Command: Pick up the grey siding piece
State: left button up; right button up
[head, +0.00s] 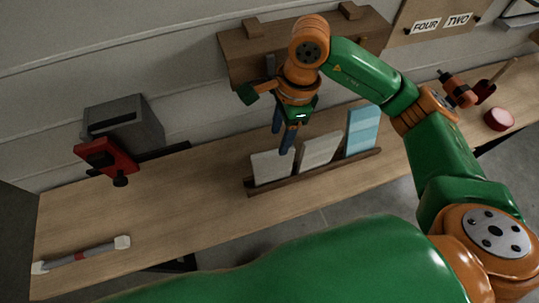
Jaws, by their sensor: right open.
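Three flat siding pieces stand in a dark wooden rack (330,172) on the workbench. The left one is pale grey (271,168), the middle one is a slightly warmer off-white or grey (318,151), and the right one is light blue (362,132). The left piece looks most like the grey siding piece, but the two pale shades are close. My right gripper (281,140) is open, with its blue fingers pointing down at the top of the left piece. One finger overlaps that piece's upper right edge in the picture; I cannot tell whether they touch. My left gripper is out of view.
A grey box (125,122) with a red clamp-like tool (105,156) is at the left. A white-ended bar (82,254) lies near the front left corner. A red round tin (499,119) is at the right. The bench (180,203) between is clear.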

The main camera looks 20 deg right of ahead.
aim_at(274, 152)
jog(key=shift+s+a+f+p, duration=0.3)
jog(key=shift+f+p, duration=0.2)
jog(key=shift+f, duration=0.1)
jog(key=shift+s+a+f+p, duration=0.2)
jog(key=shift+a+f+p, duration=0.1)
jog(key=shift+f+p, duration=0.25)
jog(key=f, duration=0.3)
jog(key=shift+a, duration=0.3)
jog(key=shift+f, duration=0.2)
jog(key=shift+w, duration=0.1)
jog(key=shift+f+b, duration=0.25)
jog(key=shift+b, duration=0.2)
grip_shut()
dwell(0.4)
